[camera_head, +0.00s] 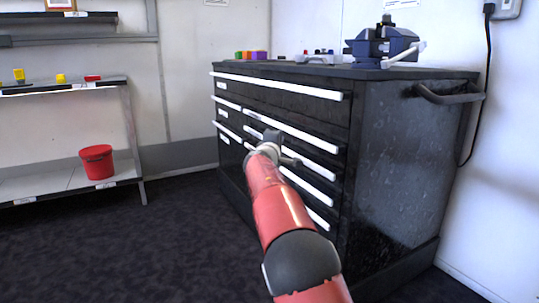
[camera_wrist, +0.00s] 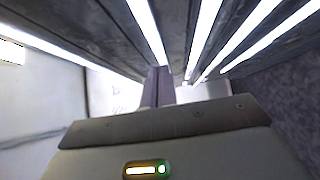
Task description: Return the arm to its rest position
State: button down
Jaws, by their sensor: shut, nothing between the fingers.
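My red arm reaches forward from the bottom of the head view to the front of a black drawer cabinet (camera_head: 395,170). My gripper (camera_head: 272,137) is small and dark there, in front of the white drawer handles. I cannot tell whether it touches them. In the wrist view my gripper (camera_wrist: 158,84) has its fingers together and holds nothing. The cabinet's dark front and long white handles (camera_wrist: 205,35) run close by along the top of that view.
A blue vise (camera_head: 380,45) and small coloured blocks (camera_head: 250,55) are on the cabinet top. A side handle (camera_head: 450,97) sticks out at right. A shelf unit (camera_head: 65,187) with a red bucket (camera_head: 97,162) stands at left. The dark carpet (camera_head: 150,245) between is clear.

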jog(key=v, duration=0.6)
jog(key=s+d+f+m+g+h, duration=0.25)
jog(key=s+d+m+g, duration=0.6)
jog(key=s+d, duration=1.2)
jog(key=s+a+f+m+g+y, duration=0.15)
jog(key=s+f, duration=0.25)
jog(key=s, duration=0.6)
jog(key=s+f+m+g+y, duration=0.1)
jog(key=s+f+m+y, duration=0.3)
jog(key=s, duration=0.6)
jog(key=s+f+m+g+y, duration=0.1)
jog(key=s+f, duration=0.4)
jog(key=s, duration=0.4)
notch_tip(320, 180, up, 13)
jog(key=s+p, duration=0.1)
jog(key=p, duration=1.2)
jog(key=shift+s+a+p, duration=0.2)
jog(key=shift+a+p, duration=0.1)
jog(key=shift+a, duration=0.1)
